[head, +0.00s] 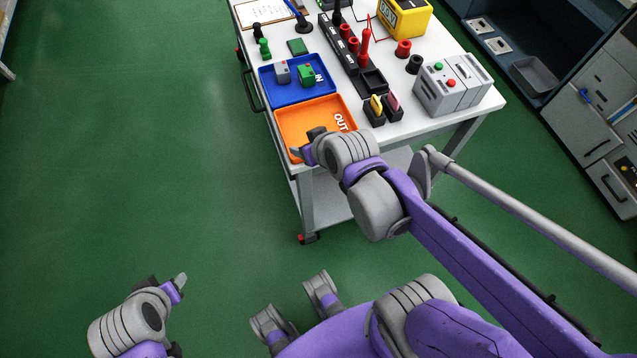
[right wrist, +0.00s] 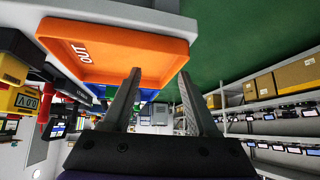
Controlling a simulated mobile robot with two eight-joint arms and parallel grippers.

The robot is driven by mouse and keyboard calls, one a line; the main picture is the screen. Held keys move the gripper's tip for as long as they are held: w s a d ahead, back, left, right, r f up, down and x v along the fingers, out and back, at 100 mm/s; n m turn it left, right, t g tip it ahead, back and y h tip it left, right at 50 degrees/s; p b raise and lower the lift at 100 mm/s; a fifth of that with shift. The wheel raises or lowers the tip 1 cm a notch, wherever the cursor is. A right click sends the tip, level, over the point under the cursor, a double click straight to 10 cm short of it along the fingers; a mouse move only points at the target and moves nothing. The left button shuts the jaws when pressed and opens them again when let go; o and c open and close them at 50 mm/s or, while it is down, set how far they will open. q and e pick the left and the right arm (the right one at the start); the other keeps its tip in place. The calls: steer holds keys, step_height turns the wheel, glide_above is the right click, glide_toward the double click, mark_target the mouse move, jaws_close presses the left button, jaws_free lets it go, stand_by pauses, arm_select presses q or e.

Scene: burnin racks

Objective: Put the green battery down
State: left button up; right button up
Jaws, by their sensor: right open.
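The green battery (head: 306,75) stands in the blue IN tray (head: 275,96), to the right of a grey battery (head: 283,71). The orange OUT tray (head: 290,118) lies at the near end of the white cart, and I see nothing in its visible part. My right gripper (head: 304,146) is over the near edge of the orange tray, apart from the green battery. In the right wrist view its two fingers (right wrist: 158,75) are spread with nothing between them. My left gripper (head: 176,285) is low at the left, away from the cart; its jaw opening is unclear.
On the cart stand a grey box with green and red buttons (head: 452,83), a black strip with red parts (head: 338,42), a yellow meter (head: 404,18) and small black holders (head: 375,112). Shelving (head: 560,60) stands at the right. Green floor left of the cart is clear.

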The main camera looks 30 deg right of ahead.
steer(key=s+a+f+g, duration=0.1)
steer(key=s+a, duration=0.1)
steer(key=s, duration=0.3)
steer(key=s+a+f+g, duration=0.1)
steer(key=s+f+g, duration=0.1)
steer(key=s, duration=0.3)
steer(key=shift+s+a+f+n, duration=0.2)
steer(key=shift+a+f+n, duration=0.05)
steer(key=shift+a+n, duration=0.15)
steer(key=shift+r, duration=0.1)
steer(key=r+p, duration=0.3)
steer(key=w+r+p, duration=0.1)
steer(key=r+p, duration=0.1)
steer(key=shift+r, duration=0.25)
steer(key=shift+w, duration=0.1)
